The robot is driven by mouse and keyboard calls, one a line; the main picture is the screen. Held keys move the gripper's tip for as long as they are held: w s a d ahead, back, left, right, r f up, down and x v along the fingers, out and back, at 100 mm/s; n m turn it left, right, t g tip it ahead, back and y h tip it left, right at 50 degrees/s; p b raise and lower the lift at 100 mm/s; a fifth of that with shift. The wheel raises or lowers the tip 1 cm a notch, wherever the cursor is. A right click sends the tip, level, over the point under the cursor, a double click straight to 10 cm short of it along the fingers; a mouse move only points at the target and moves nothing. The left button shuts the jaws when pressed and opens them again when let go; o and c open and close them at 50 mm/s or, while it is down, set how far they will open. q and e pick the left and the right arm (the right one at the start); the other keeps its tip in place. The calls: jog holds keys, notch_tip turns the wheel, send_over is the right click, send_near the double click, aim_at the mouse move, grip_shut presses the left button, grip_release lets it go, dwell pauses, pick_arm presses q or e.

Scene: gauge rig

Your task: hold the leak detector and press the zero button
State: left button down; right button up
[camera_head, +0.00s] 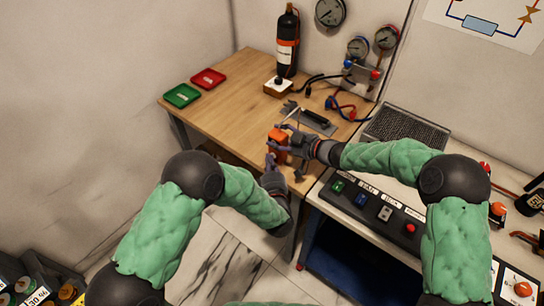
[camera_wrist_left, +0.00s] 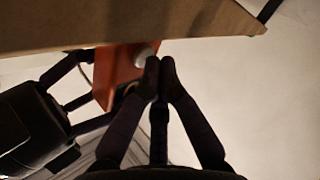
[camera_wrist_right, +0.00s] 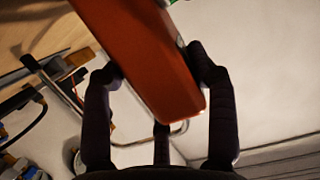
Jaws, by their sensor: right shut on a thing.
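The orange leak detector (camera_head: 278,138) is held in the air near the front edge of the wooden table. My right gripper (camera_head: 287,141) is shut on it; in the right wrist view the fingers lie on both sides of its orange body (camera_wrist_right: 145,55). My left gripper (camera_head: 270,162) is just below the detector in the head view. In the left wrist view its fingertips (camera_wrist_left: 160,66) are together with nothing between them, beside a pale round part (camera_wrist_left: 143,56) on the detector (camera_wrist_left: 112,72). I cannot tell whether they touch it, or whether it is the zero button.
The wooden table (camera_head: 225,88) carries a green tray (camera_head: 182,95), a red tray (camera_head: 208,78), a black bottle (camera_head: 287,45) and a dark tool on a grey plate (camera_head: 315,118). A button panel (camera_head: 375,205) stands to the right. Gauges (camera_head: 358,47) and hoses are at the back.

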pick_arm(q)
jog(key=shift+s+a, duration=0.5)
jog(key=shift+s, duration=0.15)
jog(key=shift+s, duration=0.1)
jog(key=s+a, duration=0.1)
jog(key=s, duration=0.1)
jog(key=s+a, duration=0.2)
dwell(0.4)
dwell(0.4)
pick_arm(e)
jog(key=o, duration=1.6)
jog(key=shift+c, duration=0.2)
pick_arm(q)
jog(key=shift+w, duration=0.1)
